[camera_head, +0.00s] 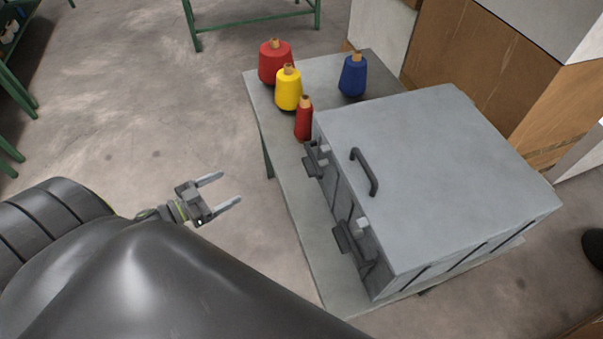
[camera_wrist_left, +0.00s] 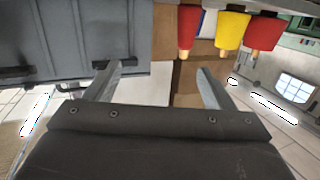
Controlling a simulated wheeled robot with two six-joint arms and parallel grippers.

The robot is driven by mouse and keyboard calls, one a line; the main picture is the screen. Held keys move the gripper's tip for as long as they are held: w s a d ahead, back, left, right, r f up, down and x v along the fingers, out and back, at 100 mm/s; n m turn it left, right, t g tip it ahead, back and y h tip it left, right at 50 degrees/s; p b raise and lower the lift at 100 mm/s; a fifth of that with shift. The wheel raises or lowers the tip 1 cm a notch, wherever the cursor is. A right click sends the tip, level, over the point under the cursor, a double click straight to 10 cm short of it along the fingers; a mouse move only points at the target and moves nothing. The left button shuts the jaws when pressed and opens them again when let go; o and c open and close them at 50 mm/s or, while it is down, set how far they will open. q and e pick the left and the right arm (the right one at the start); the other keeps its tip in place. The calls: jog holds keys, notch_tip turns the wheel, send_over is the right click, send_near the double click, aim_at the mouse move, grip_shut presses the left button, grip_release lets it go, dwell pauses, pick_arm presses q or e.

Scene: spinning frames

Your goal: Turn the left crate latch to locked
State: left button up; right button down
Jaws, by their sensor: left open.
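The grey crate (camera_head: 450,165) stands on a table, with a dark handle on its lid. Two dark latches sit on its left-facing side. The left latch (camera_head: 316,160) is the farther one, by the spools; the other latch (camera_head: 352,240) is nearer. How far each is turned is too small to tell. My left gripper (camera_head: 228,189) is open and empty, left of the crate and apart from it. In the left wrist view the open fingers (camera_wrist_left: 158,68) show with the crate (camera_wrist_left: 70,35) at upper left. My right gripper is in neither view.
Red (camera_head: 275,62), yellow (camera_head: 288,90), small red (camera_head: 304,120) and blue (camera_head: 353,76) spools stand on the table (camera_head: 305,245) beyond the crate. Cardboard boxes (camera_head: 480,60) stand behind.

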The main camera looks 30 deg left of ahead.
pick_arm(q)
jog(key=s+d+r+m+g+h, duration=0.1)
jog(key=d+r+m+g+h, duration=0.15)
jog(key=d+r+h, duration=0.3)
jog(key=p, duration=0.3)
send_near(305, 167)
jog(key=shift+m+t, duration=0.45)
jog(key=x, duration=0.7)
jog(key=shift+d+f, duration=0.1)
jog(key=shift+f, duration=0.15)
jog(key=shift+w+d+f, duration=0.1)
jog(key=shift+w+d, duration=0.35)
jog(key=shift+c, duration=0.3)
jog(key=c, duration=1.3)
jog(key=shift+c, duration=0.2)
